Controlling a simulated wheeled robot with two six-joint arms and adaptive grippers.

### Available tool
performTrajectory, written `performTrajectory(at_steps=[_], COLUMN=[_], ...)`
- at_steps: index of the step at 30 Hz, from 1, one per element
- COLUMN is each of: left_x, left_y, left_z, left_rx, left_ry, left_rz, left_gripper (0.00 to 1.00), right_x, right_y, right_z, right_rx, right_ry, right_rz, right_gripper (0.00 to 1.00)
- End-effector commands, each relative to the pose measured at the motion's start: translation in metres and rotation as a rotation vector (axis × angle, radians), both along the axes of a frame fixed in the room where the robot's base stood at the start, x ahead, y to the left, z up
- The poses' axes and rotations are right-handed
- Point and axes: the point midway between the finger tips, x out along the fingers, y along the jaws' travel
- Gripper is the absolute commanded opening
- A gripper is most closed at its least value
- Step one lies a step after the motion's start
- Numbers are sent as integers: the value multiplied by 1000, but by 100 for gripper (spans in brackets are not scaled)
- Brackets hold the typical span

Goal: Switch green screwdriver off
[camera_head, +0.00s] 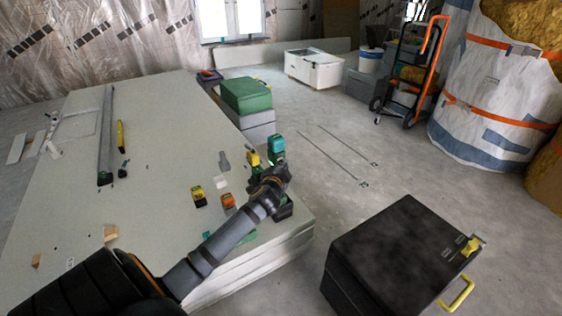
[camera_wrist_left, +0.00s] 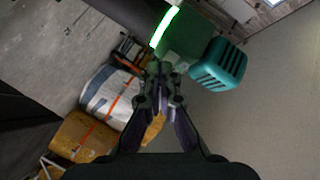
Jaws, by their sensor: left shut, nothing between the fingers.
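The green screwdriver shows in the head view with a teal top (camera_head: 277,144) near the right edge of the panel stack; my gripper hides much of it. In the left wrist view a green body (camera_wrist_left: 187,40) with a ribbed teal part and a dark section fills the top, and a bright green strip (camera_wrist_left: 164,27) on it is lit. My left gripper (camera_head: 279,172) is shut and empty at the screwdriver. Its fingertips (camera_wrist_left: 159,72) show just below the green body in the wrist view; I cannot tell whether they touch it. My right gripper is not in view.
The pale panel stack (camera_head: 150,150) carries a yellow tool (camera_head: 253,160), a yellow item (camera_head: 198,196) and an orange item (camera_head: 228,201) near my arm. A green case (camera_head: 246,95) stands behind. A black box (camera_head: 395,255) stands at right, with clear floor between.

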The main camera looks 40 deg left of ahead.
Motion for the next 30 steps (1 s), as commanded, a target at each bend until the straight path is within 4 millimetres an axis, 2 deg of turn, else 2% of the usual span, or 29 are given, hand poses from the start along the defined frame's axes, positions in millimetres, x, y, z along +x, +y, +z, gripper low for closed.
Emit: performTrajectory(at_steps=[8,15,23,30], left_x=[0,-4,-4,-14], left_y=[1,-8,-10,-33], left_z=[0,0,0,0], left_rx=[0,-1,0,-4], left_ry=[0,1,1,2], left_rz=[0,1,-1,0], left_gripper=[0,0,0,0], right_x=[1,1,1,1], right_y=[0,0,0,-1], right_z=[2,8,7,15], right_rx=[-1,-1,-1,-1], right_ry=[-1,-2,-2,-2], right_rz=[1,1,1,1], right_gripper=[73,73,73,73])
